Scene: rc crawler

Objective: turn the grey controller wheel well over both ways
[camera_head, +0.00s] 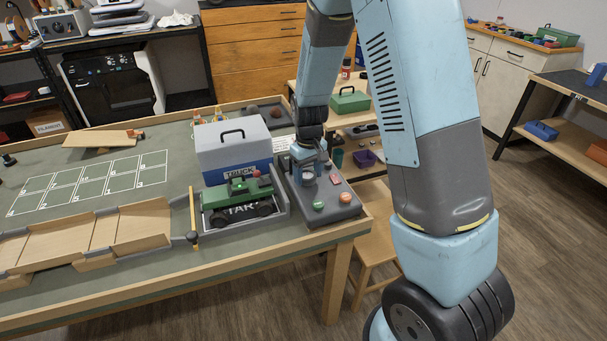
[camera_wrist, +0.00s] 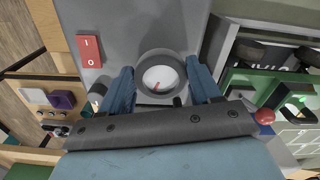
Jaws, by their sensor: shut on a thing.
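The controller wheel (camera_wrist: 143,62) shows in the wrist view as a dark grey ring around a white face with a red pointer. My gripper (camera_wrist: 160,68) has its blue fingers on either side of the wheel and is shut on it. In the head view my gripper (camera_head: 308,168) points down over the grey control box (camera_head: 343,212) at the table's right end. There the wheel is mostly hidden behind my gripper. The green truck (camera_head: 222,198) stands in the start bay, left of the control box.
The box carries a red I/O switch (camera_wrist: 90,48), a green button (camera_head: 318,205) and an orange-red button (camera_head: 345,198). A grey and blue toolbox (camera_head: 232,150) stands behind the truck. Wooden ramps (camera_head: 140,225) and a marked grid lie to the left.

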